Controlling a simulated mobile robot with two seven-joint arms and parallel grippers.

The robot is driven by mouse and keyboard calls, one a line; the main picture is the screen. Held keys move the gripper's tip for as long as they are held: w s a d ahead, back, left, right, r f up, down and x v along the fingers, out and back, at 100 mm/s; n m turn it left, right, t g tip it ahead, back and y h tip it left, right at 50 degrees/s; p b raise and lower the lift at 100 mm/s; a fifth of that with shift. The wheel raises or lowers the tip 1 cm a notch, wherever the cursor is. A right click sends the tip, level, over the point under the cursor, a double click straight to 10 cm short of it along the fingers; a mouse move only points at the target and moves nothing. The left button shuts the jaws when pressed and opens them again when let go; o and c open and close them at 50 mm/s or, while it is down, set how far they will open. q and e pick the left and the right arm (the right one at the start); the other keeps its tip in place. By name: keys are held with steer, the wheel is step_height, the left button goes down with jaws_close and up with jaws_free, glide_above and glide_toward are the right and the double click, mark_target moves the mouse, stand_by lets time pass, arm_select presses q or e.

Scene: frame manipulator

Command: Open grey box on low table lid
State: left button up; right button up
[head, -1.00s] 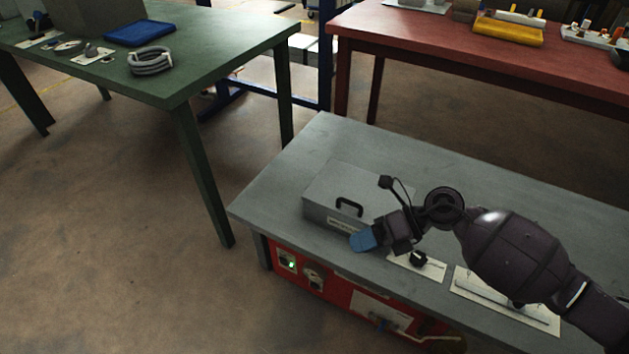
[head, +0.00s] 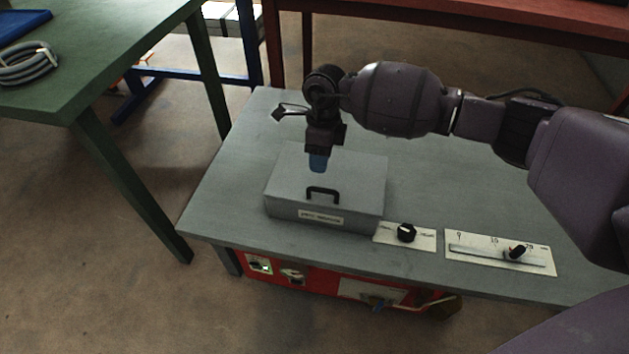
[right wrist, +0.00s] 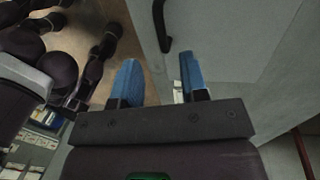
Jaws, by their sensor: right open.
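The grey box (head: 350,205) sits on the low grey table (head: 230,190) with its lid (head: 355,175) down. A black handle (head: 322,192) stands up near the lid's front edge, above a white label. My right gripper (head: 318,164) points down over the lid, just behind the handle in the head view. In the right wrist view its two blue fingers (right wrist: 161,78) are apart with nothing between them. The handle (right wrist: 162,25) shows beyond the fingertips there, apart from them. My left gripper is not in view.
A dial plate (head: 407,234) and a slider plate (head: 500,252) lie right of the box. A red panel (head: 330,285) is under the table's front edge. A green table (head: 110,75) stands left and a red table (head: 450,20) behind. The table left of the box is clear.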

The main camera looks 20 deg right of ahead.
mark_target(319, 188)
steer(key=f, duration=0.2)
steer(key=f+b, duration=0.1)
steer(key=f, duration=0.1)
steer(key=s+f, duration=0.1)
steer(key=f, duration=0.1)
steer(key=shift+a+f, duration=0.1)
steer(key=shift+a, duration=0.25)
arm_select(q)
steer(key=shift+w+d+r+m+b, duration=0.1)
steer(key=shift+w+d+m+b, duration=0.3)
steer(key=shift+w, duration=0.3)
arm_select(e)
steer(key=shift+s+a+f, duration=0.1)
steer(key=shift+f, duration=0.6)
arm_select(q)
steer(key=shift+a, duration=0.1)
arm_select(e)
steer(key=shift+c, duration=0.4)
jaws_close()
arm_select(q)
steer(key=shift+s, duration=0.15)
